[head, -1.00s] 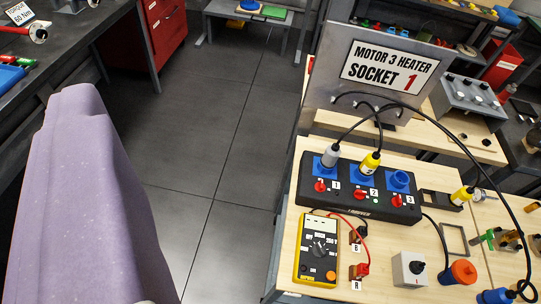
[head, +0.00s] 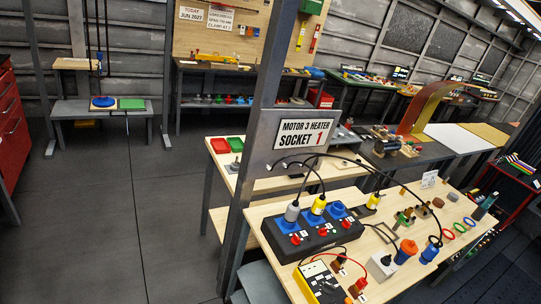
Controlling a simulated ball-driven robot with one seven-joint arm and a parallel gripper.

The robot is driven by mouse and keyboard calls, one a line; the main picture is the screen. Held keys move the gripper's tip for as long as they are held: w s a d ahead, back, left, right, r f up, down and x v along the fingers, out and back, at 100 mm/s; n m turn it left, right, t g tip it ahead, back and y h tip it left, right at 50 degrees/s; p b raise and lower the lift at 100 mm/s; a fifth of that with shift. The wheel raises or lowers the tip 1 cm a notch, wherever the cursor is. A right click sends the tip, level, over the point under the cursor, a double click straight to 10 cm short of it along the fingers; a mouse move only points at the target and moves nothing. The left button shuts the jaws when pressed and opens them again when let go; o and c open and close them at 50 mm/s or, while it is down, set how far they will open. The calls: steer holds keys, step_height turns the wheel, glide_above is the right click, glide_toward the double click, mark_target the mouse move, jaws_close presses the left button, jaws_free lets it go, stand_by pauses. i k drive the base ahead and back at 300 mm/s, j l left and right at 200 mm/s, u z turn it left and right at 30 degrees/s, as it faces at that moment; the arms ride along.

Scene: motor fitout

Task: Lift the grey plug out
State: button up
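The grey plug (head: 292,212) stands upright in the left socket of a black socket box (head: 318,238) on a wooden-topped bench. A black cable rises from its top. A yellow plug (head: 319,204) sits in the middle socket beside it. The right blue socket (head: 337,210) holds no plug. Red switches sit along the box's front. A sign (head: 304,133) behind the box reads "MOTOR 3 HEATER SOCKET 1". My gripper is not in view.
A grey post (head: 257,130) stands at the bench's left edge. A yellow meter (head: 320,283), a grey switch box (head: 381,265) and an orange connector (head: 406,250) sit in front and right. Open floor (head: 110,220) lies to the left.

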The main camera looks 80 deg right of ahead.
mark_target(292, 212)
steer(key=i+z, duration=0.7)
steer(key=i+j+z, duration=0.15)
steer(key=i+z, duration=0.2)
steer(key=i+l+z, duration=0.15)
steer(key=z, duration=0.35)
steer(key=i+z, duration=0.35)
steer(key=z, duration=0.15)
steer(key=i+z, duration=0.25)
steer(key=z, duration=0.2)
steer(key=i+j+z, duration=0.1)
steer(key=i+z, duration=0.15)
steer(key=z, duration=0.25)
steer(key=i+j+z, duration=0.2)
steer(key=z, duration=0.3)
steer(key=i+z, duration=0.25)
steer(key=i+j+z, duration=0.1)
steer(key=z, duration=0.2)
